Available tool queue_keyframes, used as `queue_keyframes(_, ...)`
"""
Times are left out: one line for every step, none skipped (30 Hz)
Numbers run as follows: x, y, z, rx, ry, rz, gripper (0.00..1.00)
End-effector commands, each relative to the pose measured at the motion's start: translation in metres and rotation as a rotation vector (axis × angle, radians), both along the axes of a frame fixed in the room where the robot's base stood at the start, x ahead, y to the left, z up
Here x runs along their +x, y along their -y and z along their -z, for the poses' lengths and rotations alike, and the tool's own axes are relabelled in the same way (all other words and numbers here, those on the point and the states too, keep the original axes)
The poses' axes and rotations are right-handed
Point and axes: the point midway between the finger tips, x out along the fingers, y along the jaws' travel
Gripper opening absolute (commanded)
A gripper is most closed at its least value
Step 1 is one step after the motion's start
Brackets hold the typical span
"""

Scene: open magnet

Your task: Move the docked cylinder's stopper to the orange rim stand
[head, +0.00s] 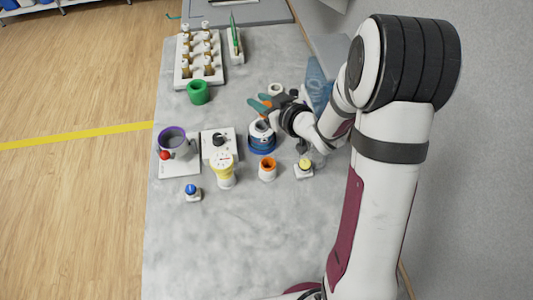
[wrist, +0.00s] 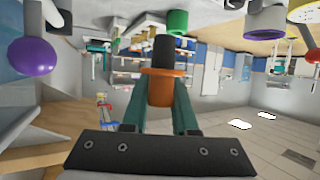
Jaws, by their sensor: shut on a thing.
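My gripper (head: 267,102) is above the middle of the bench, beyond the blue-based cylinder. It is shut on the stopper (head: 258,106), which is orange with a dark plug. In the wrist view the stopper (wrist: 160,85) sits between the teal fingers (wrist: 160,108), its dark end pointing away from the gripper. The orange rim stand (head: 267,162), a small white holder with an orange top ring, is nearer the camera, apart from the gripper. A white cylinder (head: 262,129) in a blue ringed base (head: 262,146), seemingly the docked cylinder, stands just below the gripper in the picture.
A yellow-topped cylinder (head: 222,172), white control box (head: 219,145), purple-rimmed vessel (head: 175,138), yellow-knobbed piece (head: 304,166) and blue-knobbed piece (head: 192,191) stand around. A green ring (head: 198,92) and vial rack (head: 199,58) are at the back. The front bench is clear.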

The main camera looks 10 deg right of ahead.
Motion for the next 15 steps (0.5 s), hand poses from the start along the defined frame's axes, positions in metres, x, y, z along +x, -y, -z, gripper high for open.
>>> queue_keyframes(-0.017, -0.001, 0.005, 0.002, -0.004, -0.076, 0.00)
queue_keyframes(-0.028, -0.003, 0.007, 0.002, -0.004, -0.128, 0.00)
queue_keyframes(-0.042, -0.007, 0.010, 0.003, -0.004, -0.192, 0.00)
queue_keyframes(-0.051, -0.009, 0.012, 0.004, -0.003, -0.229, 0.00)
queue_keyframes(-0.057, -0.011, 0.013, 0.004, -0.003, -0.259, 0.00)
queue_keyframes(-0.065, -0.013, 0.016, 0.004, -0.003, -0.289, 0.00)
queue_keyframes(-0.068, -0.014, 0.021, 0.004, -0.005, -0.303, 0.00)
queue_keyframes(-0.071, -0.015, 0.028, 0.006, -0.007, -0.312, 0.00)
queue_keyframes(-0.072, -0.015, 0.038, 0.006, -0.007, -0.319, 0.00)
queue_keyframes(-0.073, -0.015, 0.046, 0.006, -0.007, -0.320, 0.00)
queue_keyframes(-0.072, -0.016, 0.053, 0.006, -0.006, -0.320, 0.00)
queue_keyframes(-0.072, -0.016, 0.061, 0.005, -0.006, -0.320, 0.00)
queue_keyframes(-0.072, -0.016, 0.066, 0.004, -0.005, -0.319, 0.00)
queue_keyframes(-0.072, -0.016, 0.071, 0.004, -0.005, -0.320, 0.00)
queue_keyframes(-0.072, -0.016, 0.079, 0.004, -0.004, -0.320, 0.00)
